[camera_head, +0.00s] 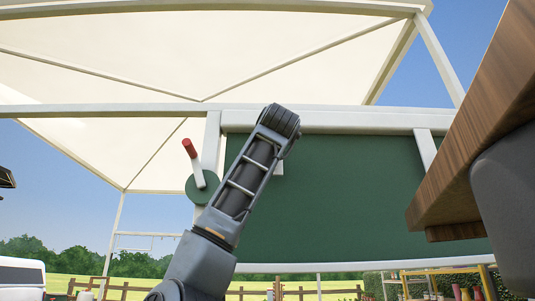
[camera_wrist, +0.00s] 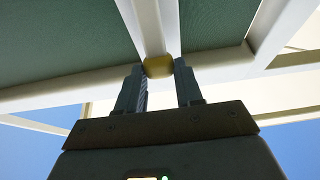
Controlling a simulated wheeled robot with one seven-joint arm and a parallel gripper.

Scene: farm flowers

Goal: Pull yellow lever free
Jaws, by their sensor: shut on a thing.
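The yellow lever (camera_wrist: 158,67) shows in the wrist view as a small rounded yellow end against a white beam. My gripper (camera_wrist: 160,72) has one finger on each side of it and is shut on it near the fingertips. The rest of the lever is hidden. In the head view my arm reaches up to the white frame in front of the green panel, and neither the gripper's fingers nor the yellow lever can be made out there.
A green panel (camera_head: 350,195) hangs under a white frame beam (camera_head: 340,119). A red-handled crank (camera_head: 190,148) on a green disc is left of my arm. A wooden board (camera_head: 480,125) juts in at the right. A cream canopy (camera_head: 200,50) spreads overhead.

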